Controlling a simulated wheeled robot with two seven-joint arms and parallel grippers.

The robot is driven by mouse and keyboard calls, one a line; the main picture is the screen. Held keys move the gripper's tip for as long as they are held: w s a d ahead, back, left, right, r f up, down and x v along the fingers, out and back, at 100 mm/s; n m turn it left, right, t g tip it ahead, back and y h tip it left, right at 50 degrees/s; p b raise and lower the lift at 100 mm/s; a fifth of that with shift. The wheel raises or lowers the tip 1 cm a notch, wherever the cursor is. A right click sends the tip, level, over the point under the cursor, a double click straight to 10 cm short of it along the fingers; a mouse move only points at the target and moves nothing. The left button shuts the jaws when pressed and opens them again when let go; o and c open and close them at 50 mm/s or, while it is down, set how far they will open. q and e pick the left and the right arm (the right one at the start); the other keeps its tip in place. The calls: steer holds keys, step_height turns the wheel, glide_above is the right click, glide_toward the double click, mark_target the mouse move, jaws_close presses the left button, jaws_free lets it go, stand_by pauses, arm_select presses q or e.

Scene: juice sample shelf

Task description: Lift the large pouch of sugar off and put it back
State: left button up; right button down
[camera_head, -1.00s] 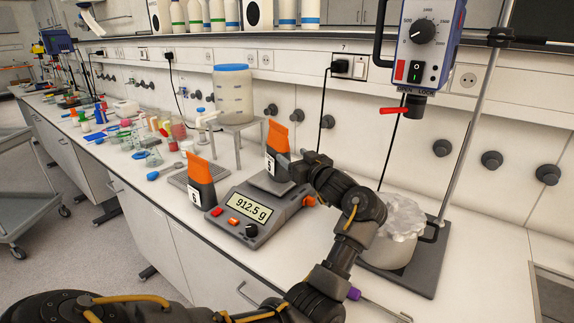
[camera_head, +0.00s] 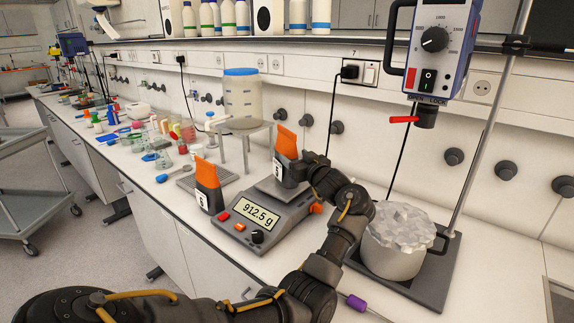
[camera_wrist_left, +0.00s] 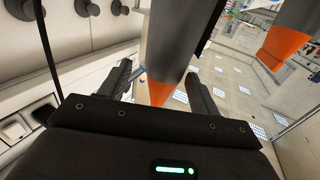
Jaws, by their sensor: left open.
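A dark grey pouch with an orange top and a white label (camera_head: 284,158) stands upright on the plate of a balance (camera_head: 262,214), whose display reads 912.5 g. My left gripper (camera_head: 293,168) is at this pouch from the right, with its jaws open. In the left wrist view the pouch (camera_wrist_left: 172,45) rises between the two spread fingers of the gripper (camera_wrist_left: 158,76); whether they touch it cannot be told. A similar pouch (camera_head: 208,186) stands left of the balance, and its orange part also shows in the left wrist view (camera_wrist_left: 288,50). My right gripper is out of view.
A small metal stand (camera_head: 241,127) bears a clear jar with a blue lid (camera_head: 241,95) behind the balance. A foil-covered pot (camera_head: 393,262) sits on a mixer stand base (camera_head: 440,275) at the right. Several small labware items crowd the bench at the left.

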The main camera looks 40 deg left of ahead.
arm_select(q)
steer(key=p+x, duration=0.1)
steer(key=x, duration=0.3)
steer(key=shift+s+a+f, duration=0.1)
steer(key=shift+a+f, duration=0.05)
steer(key=shift+a, duration=0.05)
steer(key=shift+d, duration=0.1)
jaws_close()
stand_by(0.4)
